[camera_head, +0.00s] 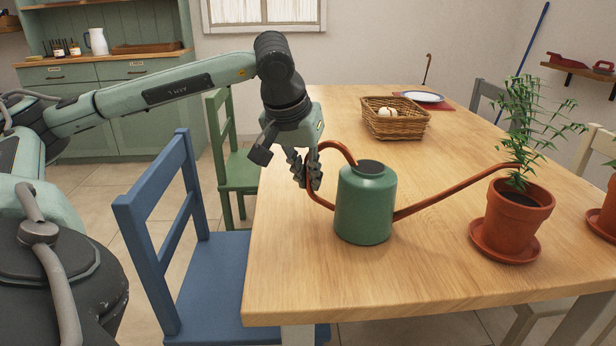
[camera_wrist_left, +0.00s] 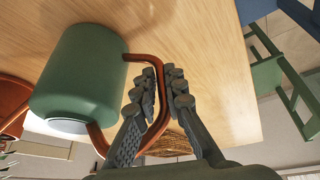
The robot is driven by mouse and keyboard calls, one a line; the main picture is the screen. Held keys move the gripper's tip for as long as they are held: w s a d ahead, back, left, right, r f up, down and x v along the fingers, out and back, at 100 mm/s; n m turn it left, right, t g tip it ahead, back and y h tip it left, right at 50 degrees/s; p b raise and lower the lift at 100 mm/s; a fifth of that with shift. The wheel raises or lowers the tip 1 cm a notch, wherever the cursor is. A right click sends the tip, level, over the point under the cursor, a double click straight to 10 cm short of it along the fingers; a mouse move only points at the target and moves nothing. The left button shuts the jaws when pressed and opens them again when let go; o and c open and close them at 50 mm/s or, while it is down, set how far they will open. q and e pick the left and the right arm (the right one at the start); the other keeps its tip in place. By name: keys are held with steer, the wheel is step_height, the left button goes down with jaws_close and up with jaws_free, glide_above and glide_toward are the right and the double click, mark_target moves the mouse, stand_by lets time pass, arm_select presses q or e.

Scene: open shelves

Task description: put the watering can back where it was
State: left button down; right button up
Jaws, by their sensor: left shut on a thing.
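The watering can (camera_head: 365,205) has a green body, a copper-brown handle on its left and a long copper-brown spout reaching right to the plant. It is upright at the near part of the wooden table; I cannot tell whether its base touches the top. My left gripper (camera_head: 309,178) is shut on the can's handle. In the left wrist view the handle (camera_wrist_left: 157,128) passes between the fingers (camera_wrist_left: 163,98), and the can's body (camera_wrist_left: 80,80) is at the left. The right gripper is not in view.
A potted plant (camera_head: 515,212) on a terracotta saucer (camera_head: 506,250) stands right of the can, near the spout tip. A wicker basket (camera_head: 394,121) and a plate (camera_head: 422,96) are farther back. Blue (camera_head: 160,230) and green (camera_head: 235,170) chairs stand left of the table (camera_head: 430,270). The table's middle is clear.

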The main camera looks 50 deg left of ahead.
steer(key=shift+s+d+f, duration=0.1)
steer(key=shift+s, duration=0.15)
arm_select(q)
steer(key=c, duration=1.6)
jaws_free()
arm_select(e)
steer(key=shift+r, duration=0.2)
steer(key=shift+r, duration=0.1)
arm_select(q)
steer(key=p+v, duration=0.2)
steer(key=v, duration=1)
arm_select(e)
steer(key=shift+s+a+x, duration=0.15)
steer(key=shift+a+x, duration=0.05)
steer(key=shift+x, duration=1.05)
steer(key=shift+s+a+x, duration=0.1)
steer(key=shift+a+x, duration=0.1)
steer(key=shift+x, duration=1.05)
arm_select(q)
steer(key=shift+r, duration=0.1)
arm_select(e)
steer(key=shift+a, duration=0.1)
